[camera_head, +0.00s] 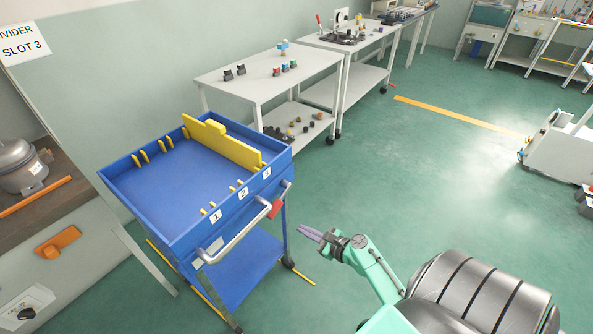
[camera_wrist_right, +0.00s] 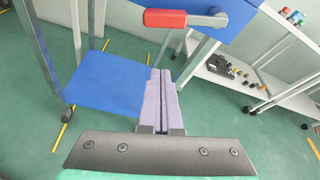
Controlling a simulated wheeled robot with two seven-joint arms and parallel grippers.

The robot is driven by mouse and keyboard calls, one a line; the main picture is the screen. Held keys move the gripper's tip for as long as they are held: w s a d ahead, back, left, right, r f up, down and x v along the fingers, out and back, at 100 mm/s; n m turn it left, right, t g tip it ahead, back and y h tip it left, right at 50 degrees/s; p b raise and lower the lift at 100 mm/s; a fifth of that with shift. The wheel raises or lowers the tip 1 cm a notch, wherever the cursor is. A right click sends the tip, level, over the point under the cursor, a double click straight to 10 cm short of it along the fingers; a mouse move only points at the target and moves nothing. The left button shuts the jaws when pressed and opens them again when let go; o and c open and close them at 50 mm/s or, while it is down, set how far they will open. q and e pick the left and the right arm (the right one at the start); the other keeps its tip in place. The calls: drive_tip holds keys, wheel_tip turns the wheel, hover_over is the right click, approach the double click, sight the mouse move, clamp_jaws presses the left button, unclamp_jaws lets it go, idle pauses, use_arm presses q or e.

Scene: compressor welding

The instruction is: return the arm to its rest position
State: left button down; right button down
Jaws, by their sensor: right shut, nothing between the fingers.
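My right arm is green and comes in from the lower right in the head view. Its gripper (camera_head: 312,234) has grey-purple fingers, shut with nothing between them, over open floor to the right of the blue cart's handle. In the right wrist view the two fingers (camera_wrist_right: 162,85) lie side by side, pointing up the picture toward the cart's lower shelf and handle. They look apart from the cart. My left gripper is in neither view.
The blue cart (camera_head: 170,208) has a yellow divider (camera_head: 228,143) in its tray, slots marked 1 to 3, and a handle with a red grip (camera_head: 275,209). White tables (camera_head: 270,80) stand behind. A compressor (camera_head: 18,165) sits at left.

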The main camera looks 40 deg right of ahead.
drive_tip(key=s+a+f+n+g+h, duration=0.15)
drive_tip(key=s+f+n+g, duration=0.25)
drive_tip(key=s+f+n, duration=0.45)
drive_tip(key=s+a+f+n+g, duration=0.25)
drive_tip(key=s+f, duration=0.25)
drive_tip(key=f, duration=0.6)
drive_tip(key=s+a+f+n+g, duration=0.1)
drive_tip(key=s+f+n+g, duration=0.1)
drive_tip(key=s+n, duration=0.4)
drive_tip(key=s+a+f+n+g+h, duration=0.1)
drive_tip(key=s+f+n+g, duration=0.1)
drive_tip(key=s+f+n, duration=0.2)
drive_tip(key=s+f+n+g, duration=0.2)
drive_tip(key=s+f+n, duration=0.1)
drive_tip(key=s+n, duration=0.6)
drive_tip(key=n, duration=0.2)
drive_tip(key=shift+a+f+n+g+p, duration=0.35)
drive_tip(key=shift+a+n, duration=0.05)
